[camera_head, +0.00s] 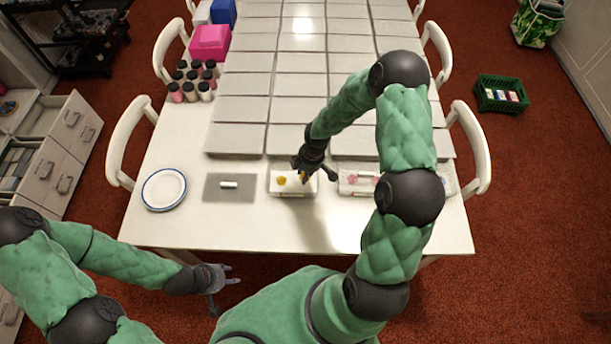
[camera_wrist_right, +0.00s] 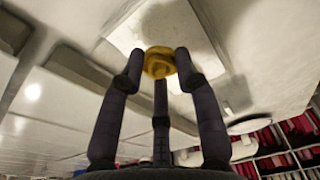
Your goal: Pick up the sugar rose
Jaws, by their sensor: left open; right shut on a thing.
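A yellow sugar rose (camera_wrist_right: 159,63) sits between the fingertips of my right gripper (camera_head: 304,172) in the right wrist view. The gripper is shut on it. In the head view a bit of yellow shows at the fingertips, over the right part of a small white tray (camera_head: 293,191). Another yellow patch (camera_head: 281,181) lies on the left part of that tray. I cannot tell how far the held rose is above the tray. My left gripper (camera_head: 222,279) is open and empty, low in front of the table's near edge.
A grey mat (camera_head: 213,188) with a small white stick and a blue-rimmed white plate (camera_head: 164,188) lie to the left. A white tray with pink pieces (camera_head: 352,180) is right of the gripper. Rows of pale boxes (camera_head: 238,110) fill the table behind. Dark-capped jars (camera_head: 190,90) stand back left.

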